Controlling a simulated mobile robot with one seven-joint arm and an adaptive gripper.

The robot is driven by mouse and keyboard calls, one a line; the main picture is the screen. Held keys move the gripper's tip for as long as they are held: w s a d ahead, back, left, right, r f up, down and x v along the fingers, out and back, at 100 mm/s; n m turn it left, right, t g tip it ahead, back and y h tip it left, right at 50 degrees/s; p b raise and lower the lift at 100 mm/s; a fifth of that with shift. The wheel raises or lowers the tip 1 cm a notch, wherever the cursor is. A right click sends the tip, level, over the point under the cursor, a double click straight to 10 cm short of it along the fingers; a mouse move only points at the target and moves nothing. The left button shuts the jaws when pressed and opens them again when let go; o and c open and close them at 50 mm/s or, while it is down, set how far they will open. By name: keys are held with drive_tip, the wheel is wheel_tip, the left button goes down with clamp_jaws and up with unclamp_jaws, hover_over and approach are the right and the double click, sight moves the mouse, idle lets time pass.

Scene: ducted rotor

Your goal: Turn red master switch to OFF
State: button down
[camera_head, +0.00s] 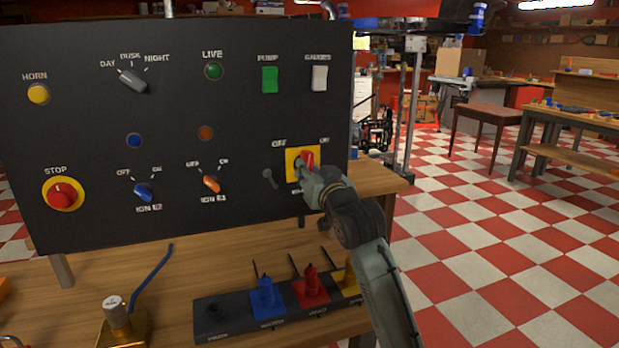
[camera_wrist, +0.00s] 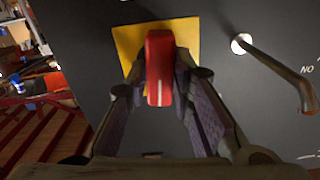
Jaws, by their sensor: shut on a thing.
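The red master switch (camera_head: 308,160) sits on a yellow square plate (camera_head: 291,166) at the lower right of the black panel. The labels OFF and ON stand above it. In the wrist view the red handle (camera_wrist: 158,70) points at the camera, with a white mark at its end, over the yellow plate (camera_wrist: 127,42). My gripper (camera_head: 306,172) is at the switch. In the wrist view my gripper (camera_wrist: 160,88) has a finger on each side of the handle and is shut on it. My gripper partly hides the switch and the label below it in the head view.
The black panel (camera_head: 100,130) carries several other knobs and buttons, including a red STOP button (camera_head: 62,194). A dark lever (camera_head: 269,179) stands out just left of the switch; it shows in the wrist view (camera_wrist: 275,70). Below, a wooden bench (camera_head: 180,270) holds a block with coloured levers.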

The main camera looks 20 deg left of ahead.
drive_tip(key=n+b, duration=0.4)
drive_tip(key=n, duration=0.6)
drive_tip(key=shift+n, duration=0.3)
idle(0.4)
drive_tip(key=c, duration=1.4)
unclamp_jaws()
drive_tip(key=v, duration=1.2)
